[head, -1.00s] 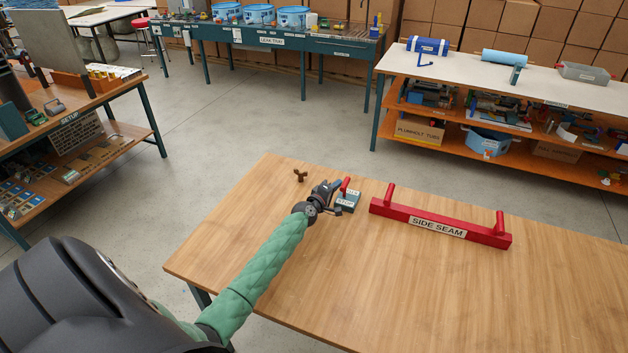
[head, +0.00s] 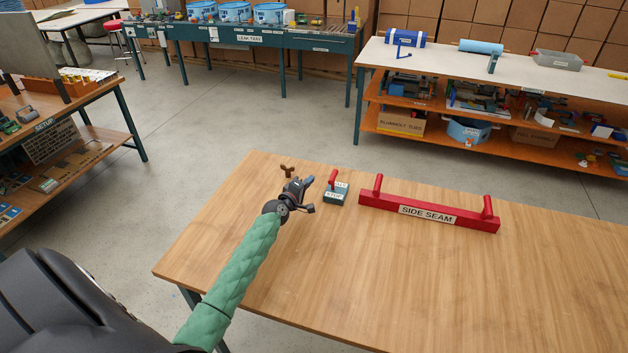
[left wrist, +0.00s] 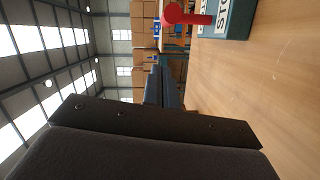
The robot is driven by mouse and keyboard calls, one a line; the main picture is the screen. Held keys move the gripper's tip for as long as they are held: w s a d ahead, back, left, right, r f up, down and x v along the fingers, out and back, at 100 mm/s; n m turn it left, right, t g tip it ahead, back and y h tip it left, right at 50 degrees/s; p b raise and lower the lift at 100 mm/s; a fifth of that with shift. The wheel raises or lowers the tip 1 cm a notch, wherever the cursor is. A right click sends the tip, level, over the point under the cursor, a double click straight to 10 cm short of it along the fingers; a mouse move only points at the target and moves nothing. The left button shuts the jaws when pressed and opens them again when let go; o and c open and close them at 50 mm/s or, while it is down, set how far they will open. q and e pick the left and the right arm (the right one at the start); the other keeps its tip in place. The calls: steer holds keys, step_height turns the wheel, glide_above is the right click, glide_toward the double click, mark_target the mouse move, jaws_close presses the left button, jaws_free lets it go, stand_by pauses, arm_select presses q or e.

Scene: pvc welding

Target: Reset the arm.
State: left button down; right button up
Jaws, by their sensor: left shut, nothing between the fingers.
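My left gripper (head: 306,186) is shut and empty above the wooden table, left of a small teal box (head: 336,197) with a red lever (head: 333,179) and white labels. A gap shows between gripper and box. In the left wrist view, the shut dark fingers (left wrist: 165,85) point away from the camera, and the box (left wrist: 239,20) with its red knob (left wrist: 174,14) is at the top right. My right gripper is not in view.
A red bar (head: 428,212) labelled SIDE SEAM, with two upright handles, lies right of the box. A small brown knob (head: 287,168) is near the table's back edge. The front and right of the wooden table (head: 380,280) are clear. Shelved benches stand behind.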

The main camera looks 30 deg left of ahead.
arm_select(q)
steer(key=shift+s+a+r+b, duration=0.1)
steer(key=shift+s+b, duration=0.2)
steer(key=shift+s, duration=1.1)
steer(key=shift+s+a+b, duration=0.1)
steer(key=shift+s+b, duration=0.2)
steer(key=shift+s, duration=1.05)
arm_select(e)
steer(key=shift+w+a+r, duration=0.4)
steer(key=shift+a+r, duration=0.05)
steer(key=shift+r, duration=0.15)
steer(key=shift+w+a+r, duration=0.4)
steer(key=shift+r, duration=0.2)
